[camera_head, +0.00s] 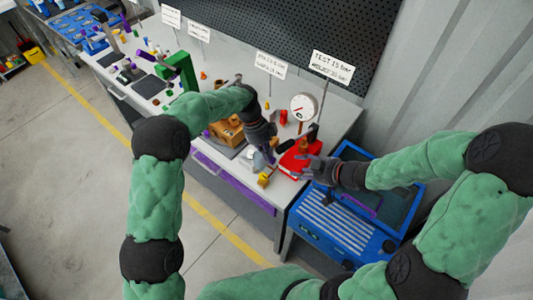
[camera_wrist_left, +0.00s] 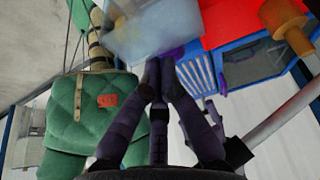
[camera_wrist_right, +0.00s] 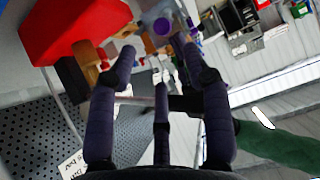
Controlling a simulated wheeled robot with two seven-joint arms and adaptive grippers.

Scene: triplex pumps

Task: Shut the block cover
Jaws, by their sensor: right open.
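A clear, whitish box-like cover (camera_head: 252,160), which I take to be the block cover, is at the bench front beside the red base. It fills the top of the left wrist view (camera_wrist_left: 150,30), with a purple piece (camera_wrist_left: 176,52) at its lower edge. My left gripper (camera_head: 268,154) is over it; its fingertips (camera_wrist_left: 160,66) are drawn together at the purple piece and appear shut on it, partly hiding the contact. My right gripper (camera_head: 304,168) is open and empty beside the red base (camera_head: 293,163). How far the cover is open cannot be told.
A round gauge (camera_head: 304,106) on a post stands behind the red base. An orange-brown pump body (camera_head: 228,132) lies left on the bench. A blue tub-like machine (camera_head: 345,228) stands right, below my right arm. A small yellow part (camera_head: 263,180) sits at the bench edge.

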